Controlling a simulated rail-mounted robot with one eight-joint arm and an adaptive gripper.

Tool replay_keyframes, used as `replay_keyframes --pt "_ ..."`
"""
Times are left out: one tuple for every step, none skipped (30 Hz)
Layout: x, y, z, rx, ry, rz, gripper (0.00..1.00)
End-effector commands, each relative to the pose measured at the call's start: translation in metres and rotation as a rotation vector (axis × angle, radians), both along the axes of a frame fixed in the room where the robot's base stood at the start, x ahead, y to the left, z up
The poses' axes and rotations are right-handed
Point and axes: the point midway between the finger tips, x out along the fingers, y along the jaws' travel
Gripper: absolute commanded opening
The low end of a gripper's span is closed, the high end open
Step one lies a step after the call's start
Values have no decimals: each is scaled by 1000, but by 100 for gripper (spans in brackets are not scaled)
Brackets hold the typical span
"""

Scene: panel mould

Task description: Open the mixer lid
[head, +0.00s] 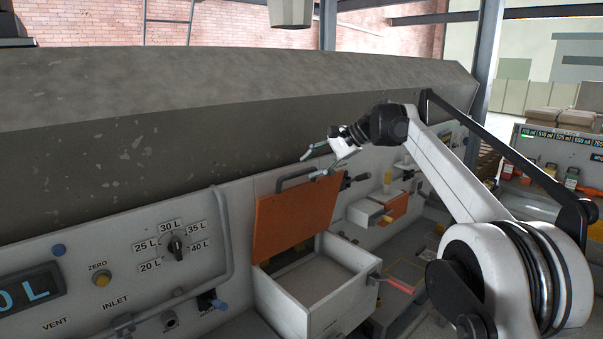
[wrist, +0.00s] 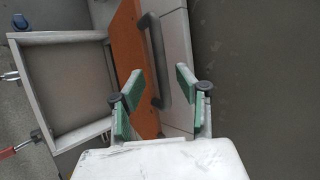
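The orange mixer lid (head: 292,218) stands steeply tilted at the back of a pale open-topped box in the head view. A dark bar handle (head: 297,179) runs along its upper edge. In the wrist view the lid (wrist: 131,40) is an orange strip, with the handle (wrist: 157,62) beside its edge. My gripper (head: 318,163) is near the handle. Its green-padded fingers (wrist: 158,84) are spread with nothing between them; the handle appears beyond the fingertips. I cannot tell whether they touch it.
The pale box (head: 338,307) sticks out below the lid, with a red-handled lever (head: 392,283) at its side. A large grey slab (head: 120,150) overhangs the panel. A dial (head: 176,246) and pipe (head: 224,235) are left.

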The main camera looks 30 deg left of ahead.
Motion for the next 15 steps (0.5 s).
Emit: replay_keyframes --pt "3 -9 7 -1 1 -2 33" --pt "4 -13 10 -1 1 -2 33" --pt "5 -19 15 -1 1 -2 33" --pt "6 -22 18 -1 1 -2 33" --pt "7 -26 21 0 0 -1 33" --pt "8 -30 25 0 0 -1 33" --pt "9 -33 27 0 0 -1 33" --pt "10 -36 30 0 0 -1 33" --pt "11 -39 32 0 0 -1 33" --pt "11 -41 34 0 0 -1 33" --pt "11 -43 35 0 1 -1 33" --pt "12 -45 36 0 1 -1 33" --pt "12 -45 37 0 1 -1 33" --pt "12 -46 38 0 1 -1 33" --pt "12 -47 39 0 1 -1 33"
